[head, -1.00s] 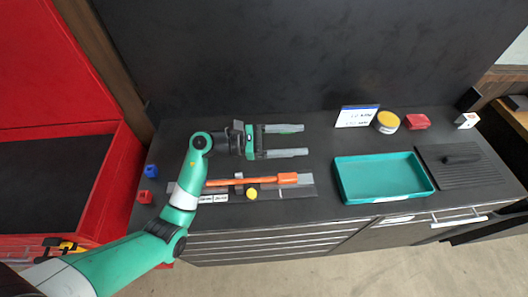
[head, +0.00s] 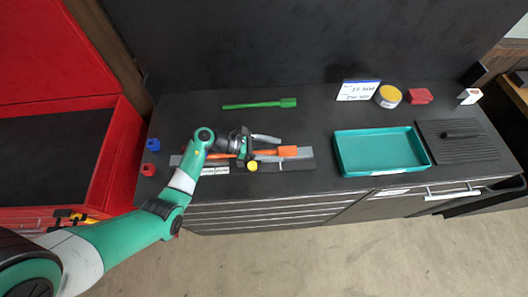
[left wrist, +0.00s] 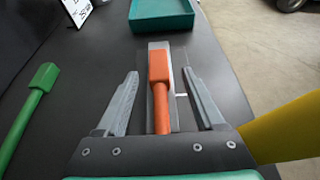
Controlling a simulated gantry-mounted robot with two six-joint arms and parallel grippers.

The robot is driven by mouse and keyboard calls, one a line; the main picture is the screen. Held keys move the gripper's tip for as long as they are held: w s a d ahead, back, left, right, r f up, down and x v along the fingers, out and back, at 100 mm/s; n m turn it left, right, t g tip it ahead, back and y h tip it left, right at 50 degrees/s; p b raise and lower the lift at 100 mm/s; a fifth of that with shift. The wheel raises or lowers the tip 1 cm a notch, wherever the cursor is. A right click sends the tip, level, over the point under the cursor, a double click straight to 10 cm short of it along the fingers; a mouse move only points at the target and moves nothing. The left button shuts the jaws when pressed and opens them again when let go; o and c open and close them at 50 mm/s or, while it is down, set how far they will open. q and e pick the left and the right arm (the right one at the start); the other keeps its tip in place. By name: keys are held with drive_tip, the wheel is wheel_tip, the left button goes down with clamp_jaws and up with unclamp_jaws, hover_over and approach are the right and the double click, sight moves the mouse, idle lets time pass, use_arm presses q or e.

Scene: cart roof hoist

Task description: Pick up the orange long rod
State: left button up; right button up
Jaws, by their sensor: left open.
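The orange long rod (head: 287,152) lies lengthwise on a grey strip (head: 304,164) near the counter's front, its thicker block end to the right. My left gripper (head: 274,148) is open over the rod and hides part of it in the head view. In the left wrist view the orange rod (left wrist: 160,92) runs between the two spread fingers of my left gripper (left wrist: 160,78), with a gap on each side. I cannot tell exactly how high the fingers are above the strip. My right gripper is not in view.
A green rod (head: 260,104) lies behind the orange one. A yellow round object (head: 252,165) is close in front of the gripper. A teal tray (head: 380,170) stands to the right. Blue (head: 153,144) and red (head: 147,170) blocks are at the left edge.

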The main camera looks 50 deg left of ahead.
use_arm(q)
drive_tip(key=shift+x, duration=0.8)
clamp_jaws()
drive_tip(key=shift+r, duration=0.1)
drive_tip(key=shift+w+d+r, duration=0.1)
drive_tip(key=shift+w+r, duration=0.1)
drive_tip(key=w+d+r, duration=0.7)
drive_tip(key=w, duration=0.4)
drive_tip(key=shift+d+r+b, duration=0.25)
drive_tip(key=shift+d+b, duration=0.05)
drive_tip(key=shift+d, duration=0.05)
